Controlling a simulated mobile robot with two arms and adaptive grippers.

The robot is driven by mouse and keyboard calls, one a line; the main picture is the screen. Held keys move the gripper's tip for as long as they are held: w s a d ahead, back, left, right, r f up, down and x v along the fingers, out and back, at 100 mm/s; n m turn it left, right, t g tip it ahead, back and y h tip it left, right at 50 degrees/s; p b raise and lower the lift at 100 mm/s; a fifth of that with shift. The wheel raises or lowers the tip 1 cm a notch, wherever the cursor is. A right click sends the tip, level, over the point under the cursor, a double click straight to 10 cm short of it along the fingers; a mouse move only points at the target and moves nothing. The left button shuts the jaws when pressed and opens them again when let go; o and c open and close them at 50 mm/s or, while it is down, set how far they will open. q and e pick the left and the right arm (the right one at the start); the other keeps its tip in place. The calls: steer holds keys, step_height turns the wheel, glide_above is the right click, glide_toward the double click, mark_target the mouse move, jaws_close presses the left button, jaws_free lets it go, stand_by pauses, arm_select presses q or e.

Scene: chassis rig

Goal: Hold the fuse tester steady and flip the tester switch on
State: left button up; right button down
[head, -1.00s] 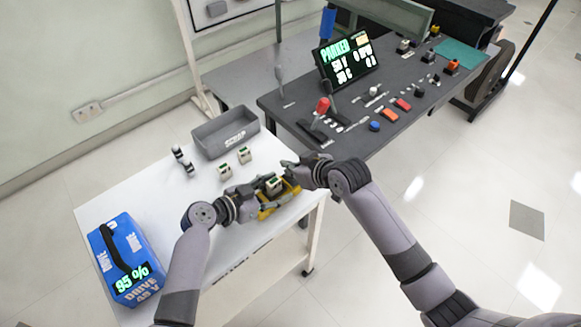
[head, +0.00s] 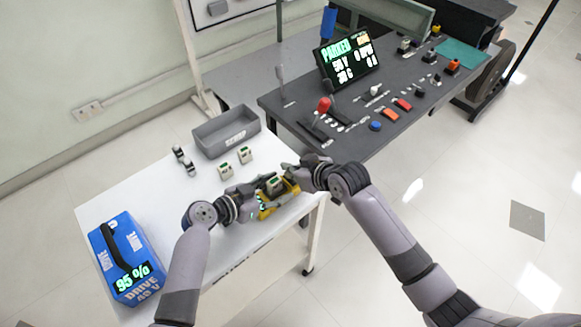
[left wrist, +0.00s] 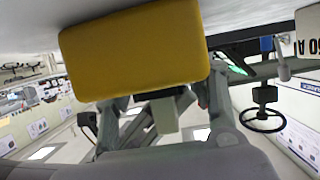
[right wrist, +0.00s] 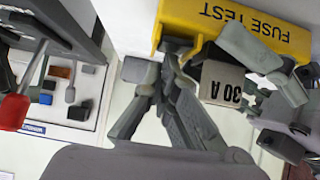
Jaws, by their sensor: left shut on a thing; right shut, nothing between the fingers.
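The yellow fuse tester (head: 266,212) is at the right end of the white table, mostly covered by my grippers in the head view. It fills the upper left wrist view (left wrist: 135,50), and its FUSE TEST label shows in the right wrist view (right wrist: 240,22). My left gripper (head: 262,187) is shut on the tester, fingers spread around it. A beige 30 A fuse (right wrist: 222,83) sits at the tester, close to the left fingers. My right gripper (head: 290,168) is shut and empty, its tips (right wrist: 168,60) close against the tester's end. I cannot make out the switch or its position.
A grey bin (head: 225,135), two beige fuses (head: 226,170) and dark cylinders (head: 184,160) lie behind the tester. A blue battery box (head: 123,260) stands at the left. The dark console (head: 350,140) with a red-knobbed lever is close behind my right gripper.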

steer(key=shift+s+d, duration=0.4)
steer(key=shift+s, duration=0.05)
steer(key=shift+r, duration=0.15)
steer(key=shift+r, duration=0.35)
steer(key=r, duration=0.3)
steer(key=shift+w+a, duration=0.15)
steer(key=shift+w, duration=0.1)
steer(key=s+d+r, duration=0.3)
steer(key=s+r, duration=0.2)
steer(key=r, duration=0.3)
steer(key=shift+d, duration=0.3)
arm_select(q)
steer(key=o, duration=1.3)
steer(key=shift+o, duration=0.2)
